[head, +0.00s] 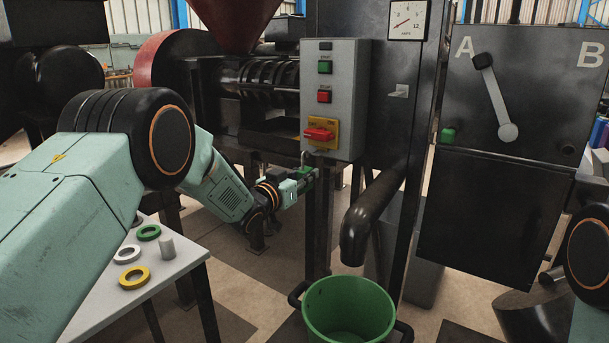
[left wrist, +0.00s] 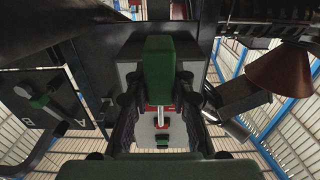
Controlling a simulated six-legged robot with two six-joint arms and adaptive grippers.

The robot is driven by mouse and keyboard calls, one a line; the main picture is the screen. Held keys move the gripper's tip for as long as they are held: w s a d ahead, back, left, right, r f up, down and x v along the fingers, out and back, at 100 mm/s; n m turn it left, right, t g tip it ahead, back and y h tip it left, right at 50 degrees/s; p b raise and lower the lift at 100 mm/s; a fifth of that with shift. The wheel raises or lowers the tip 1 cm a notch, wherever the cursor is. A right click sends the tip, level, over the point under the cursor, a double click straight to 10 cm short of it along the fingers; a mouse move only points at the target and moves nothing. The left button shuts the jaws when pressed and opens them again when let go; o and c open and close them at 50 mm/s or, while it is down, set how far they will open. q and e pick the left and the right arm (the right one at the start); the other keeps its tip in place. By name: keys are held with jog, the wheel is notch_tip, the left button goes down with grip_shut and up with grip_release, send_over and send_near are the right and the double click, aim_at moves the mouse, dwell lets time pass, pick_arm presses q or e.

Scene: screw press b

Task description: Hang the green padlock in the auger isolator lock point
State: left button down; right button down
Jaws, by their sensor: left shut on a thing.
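The green padlock (head: 306,173) is in my left gripper (head: 303,180), just under the lower edge of the grey control box. Its shackle points up towards the box. The isolator (head: 320,134) is a red handle on a yellow plate low on the box front. In the left wrist view the padlock body (left wrist: 160,70) sits between the fingers, with its pale shackle reaching towards the red isolator area. The lock point itself is too small to make out, and I cannot tell whether the shackle passes through it. My right gripper is out of view.
The control box (head: 345,90) also carries green and red buttons. A dark spout (head: 370,215) hangs over a green bucket (head: 348,305) to the right. A pale table (head: 185,250) at lower left holds several rings and a grey cylinder. A black panel with a lever (head: 495,100) stands right.

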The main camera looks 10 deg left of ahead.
pick_arm(q)
jog(key=shift+w+d, duration=0.15)
jog(key=shift+w, duration=0.2)
jog(key=shift+b+x, duration=0.65)
jog(key=shift+x, duration=0.45)
jog(key=shift+w, duration=0.1)
dwell(0.7)
jog(key=shift+w, duration=0.15)
jog(key=shift+w+d, duration=0.25)
jog(key=shift+w, duration=0.3)
jog(key=shift+f+b, duration=0.15)
jog(key=shift+b, duration=0.2)
